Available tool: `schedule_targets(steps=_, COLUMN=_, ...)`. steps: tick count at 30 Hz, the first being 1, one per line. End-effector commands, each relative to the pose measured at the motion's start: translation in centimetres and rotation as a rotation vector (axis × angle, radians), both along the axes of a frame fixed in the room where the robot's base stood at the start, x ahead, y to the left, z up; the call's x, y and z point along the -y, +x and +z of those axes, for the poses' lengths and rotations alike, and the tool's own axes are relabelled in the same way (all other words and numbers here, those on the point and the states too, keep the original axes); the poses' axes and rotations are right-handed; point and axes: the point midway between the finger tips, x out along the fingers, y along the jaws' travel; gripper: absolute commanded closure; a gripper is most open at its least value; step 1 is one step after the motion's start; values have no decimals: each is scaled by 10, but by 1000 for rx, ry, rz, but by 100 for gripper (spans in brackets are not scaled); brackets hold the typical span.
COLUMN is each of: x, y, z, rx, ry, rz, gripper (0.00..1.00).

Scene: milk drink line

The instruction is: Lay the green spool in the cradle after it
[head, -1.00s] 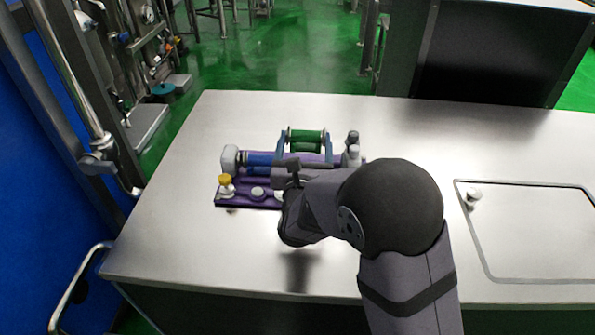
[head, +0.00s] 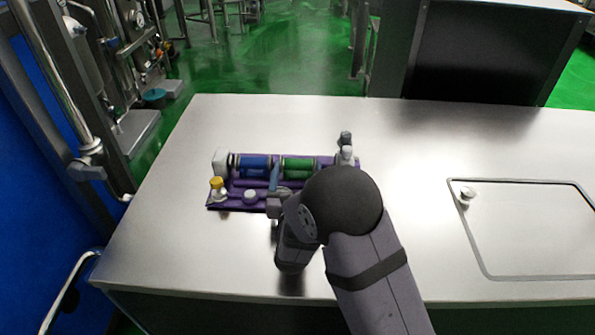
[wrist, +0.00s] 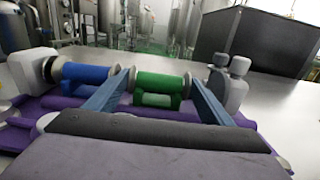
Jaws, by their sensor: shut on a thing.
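The green spool (wrist: 158,82) lies level between the two blue-grey fingers of my gripper (wrist: 158,76) in the wrist view; the jaws are shut on its ends. In the head view the green spool (head: 299,164) is just right of the blue spool (head: 254,164), roughly in line with it. The blue spool also shows in the wrist view (wrist: 88,73), lying on the purple fixture (wrist: 48,104). A lower green part (wrist: 158,100) shows right beneath the green spool. I cannot tell whether the green spool touches its cradle, as my fingers and wrist hide part of it.
A white-grey end block (head: 221,161) stands at the fixture's left end. Grey posts (head: 346,154) stand close to its right end. A yellow-topped knob (head: 217,187) and a pale knob (head: 250,196) are at the front. The steel table is clear around the fixture.

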Motion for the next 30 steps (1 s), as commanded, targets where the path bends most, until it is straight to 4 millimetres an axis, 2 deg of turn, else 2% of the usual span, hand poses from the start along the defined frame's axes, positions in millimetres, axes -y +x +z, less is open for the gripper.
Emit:
schedule_targets(steps=11, x=0, y=0, z=-3, rx=4, ry=1, rz=0, gripper=55)
schedule_targets(steps=12, x=0, y=0, z=-3, rx=1, ry=0, rz=0, gripper=20)
schedule_targets(steps=13, x=0, y=0, z=-3, rx=1, ry=0, rz=0, gripper=17)
schedule_targets(steps=26, x=0, y=0, z=2, rx=1, ry=0, rz=0, gripper=17)
schedule_targets(steps=30, x=-2, y=-15, z=0, rx=-1, ry=0, rz=3, gripper=17)
